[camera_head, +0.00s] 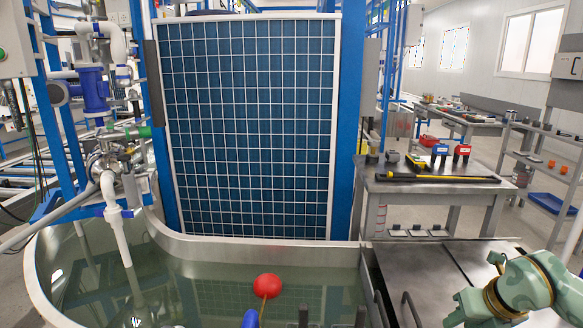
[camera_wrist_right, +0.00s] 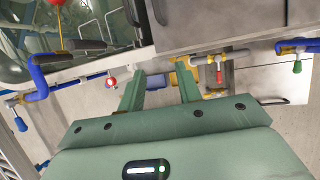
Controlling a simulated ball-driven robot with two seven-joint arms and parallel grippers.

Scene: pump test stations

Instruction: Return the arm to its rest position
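My right arm (camera_head: 525,285), green with brass-coloured bands, is bent at the lower right of the head view, over the dark metal top beside the tank. Its gripper is outside that view. In the right wrist view my right gripper (camera_wrist_right: 160,84) has its two green fingers apart, with nothing held between them. It faces piping and the floor below the metal top's edge. My left arm and left gripper show in neither view.
A water tank (camera_head: 190,246) with a red float (camera_head: 267,286) fills the front. A metal table (camera_head: 400,187) with tools stands behind at right. In the wrist view, a red-handled valve (camera_wrist_right: 218,72), a green-handled valve (camera_wrist_right: 297,67) and a blue pipe (camera_wrist_right: 38,82) lie near the gripper.

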